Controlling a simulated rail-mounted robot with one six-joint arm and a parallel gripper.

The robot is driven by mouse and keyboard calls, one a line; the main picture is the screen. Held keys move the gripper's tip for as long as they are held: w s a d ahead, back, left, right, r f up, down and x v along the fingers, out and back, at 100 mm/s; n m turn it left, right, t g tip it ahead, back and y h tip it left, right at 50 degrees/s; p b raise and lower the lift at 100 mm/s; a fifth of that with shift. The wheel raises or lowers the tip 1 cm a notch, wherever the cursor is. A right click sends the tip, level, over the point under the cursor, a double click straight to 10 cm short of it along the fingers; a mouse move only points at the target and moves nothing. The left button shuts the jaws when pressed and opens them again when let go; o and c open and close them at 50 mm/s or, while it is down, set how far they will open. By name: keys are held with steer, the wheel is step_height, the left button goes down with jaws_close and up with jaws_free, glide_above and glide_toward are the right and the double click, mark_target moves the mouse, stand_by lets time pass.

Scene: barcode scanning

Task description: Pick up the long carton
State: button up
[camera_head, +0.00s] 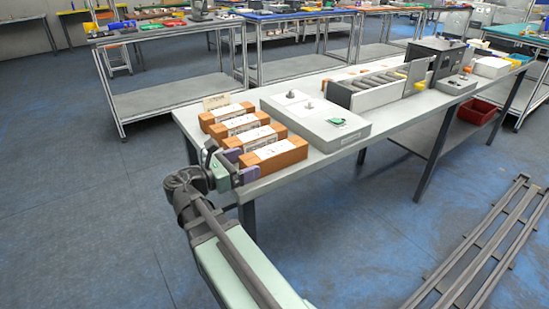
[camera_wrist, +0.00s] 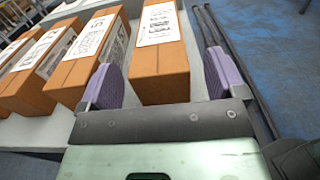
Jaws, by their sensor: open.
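Several brown cartons with white labels lie side by side at the near left end of the table. The nearest long carton (camera_head: 275,158) has my gripper (camera_head: 239,165) at its near-left end. In the wrist view, this carton (camera_wrist: 162,72) lies lengthwise between the two purple fingers of my gripper (camera_wrist: 160,66). The fingers are open, one on each side, and the left one is in the gap beside the neighbouring carton (camera_wrist: 85,65). I cannot tell whether either finger touches the carton.
The white table (camera_head: 330,160) also bears a flat light box (camera_head: 315,122) right of the cartons, a roller conveyor (camera_head: 375,82) and a dark machine (camera_head: 437,58). A red bin (camera_head: 475,112) is below. Neighbouring cartons stand close together.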

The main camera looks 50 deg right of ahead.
mark_target(254, 157)
steer(key=x, duration=0.3)
steer(key=shift+d, duration=0.35)
steer(key=c, duration=1.3)
steer(key=shift+r, duration=0.15)
